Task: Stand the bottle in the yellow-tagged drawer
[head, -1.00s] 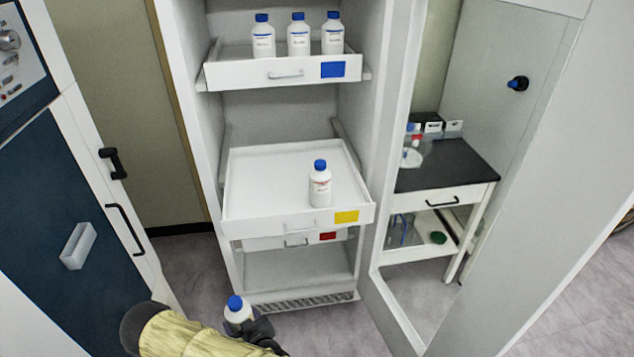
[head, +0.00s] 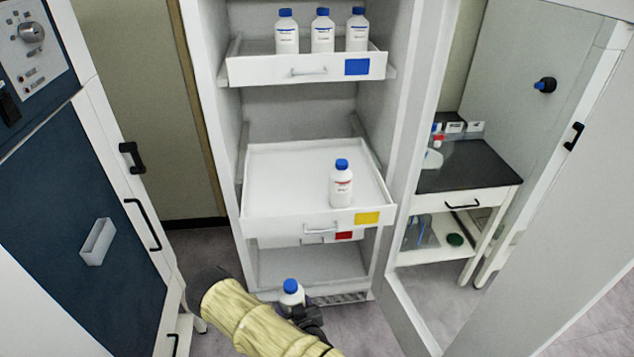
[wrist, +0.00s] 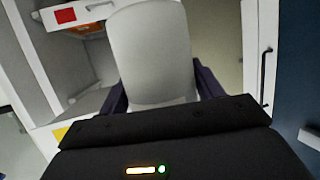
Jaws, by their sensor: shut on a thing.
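My gripper (head: 312,318) is shut on a white bottle with a blue cap (head: 291,293), held upright low in front of the cabinet. In the wrist view the held bottle (wrist: 153,50) fills the space between the dark fingers. The yellow-tagged drawer (head: 290,222) is pulled out at mid height, above and behind my gripper. Its yellow tag (head: 367,218) is at the front right. Another blue-capped white bottle (head: 341,185) with red label print stands inside it on the right; the drawer's left part is bare.
The blue-tagged drawer (head: 270,68) above holds 3 bottles. A red-tagged drawer (head: 285,241) sits just below the yellow one. The open cabinet door (head: 490,190) stands at right. A dark blue appliance (head: 85,220) with handles stands at left.

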